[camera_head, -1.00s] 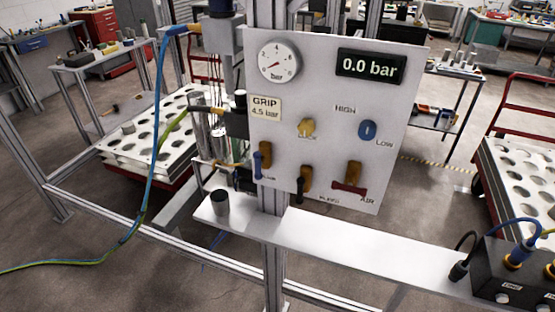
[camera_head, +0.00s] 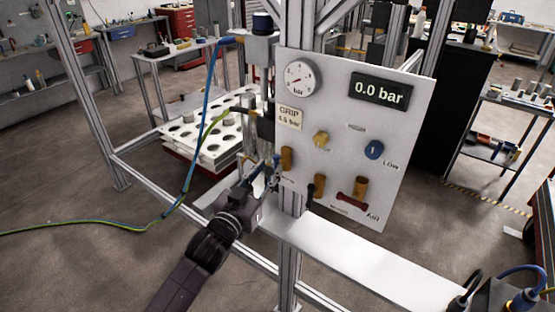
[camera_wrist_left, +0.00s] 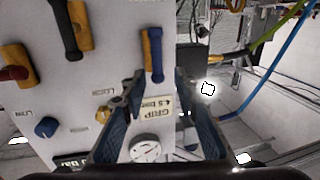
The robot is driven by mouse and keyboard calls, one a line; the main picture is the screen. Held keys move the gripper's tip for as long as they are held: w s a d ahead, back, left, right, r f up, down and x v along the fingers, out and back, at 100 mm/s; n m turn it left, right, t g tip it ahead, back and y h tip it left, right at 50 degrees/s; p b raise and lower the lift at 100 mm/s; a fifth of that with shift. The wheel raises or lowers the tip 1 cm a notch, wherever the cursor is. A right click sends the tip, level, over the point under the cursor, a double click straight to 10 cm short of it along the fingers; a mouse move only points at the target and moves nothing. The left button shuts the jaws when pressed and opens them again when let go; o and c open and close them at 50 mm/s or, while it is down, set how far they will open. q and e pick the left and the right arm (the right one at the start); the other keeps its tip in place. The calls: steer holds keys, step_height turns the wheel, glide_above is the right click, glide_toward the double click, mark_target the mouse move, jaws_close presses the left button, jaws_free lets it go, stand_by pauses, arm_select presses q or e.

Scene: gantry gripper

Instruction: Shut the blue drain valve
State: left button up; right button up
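The blue drain valve handle (camera_wrist_left: 152,58) lies along its brass body on the white panel in the left wrist view. It appears between and just beyond the two fingertips of my left gripper (camera_wrist_left: 158,78), which are spread apart; I cannot tell whether they touch it. In the head view the left gripper (camera_head: 270,170) is at the panel's lower left edge, beside the brass valve body (camera_head: 287,158). It largely hides the blue handle there. My right gripper is not in view.
The panel (camera_head: 340,110) also bears a dial gauge (camera_head: 300,78), a 0.0 bar display (camera_head: 381,91), a blue knob (camera_head: 374,150), a yellow knob (camera_head: 320,140), a black-handled valve (camera_head: 319,187) and a red-handled valve (camera_head: 352,200). A white shelf (camera_head: 350,260) runs below it.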

mark_target(275, 163)
arm_select(q)
steer(key=x, duration=0.2)
steer(key=p+x, duration=0.1)
steer(key=x, duration=0.1)
steer(key=shift+w+d+r, duration=0.1)
steer(key=shift+d, duration=0.25)
steer(key=shift+w, duration=0.4)
jaws_close()
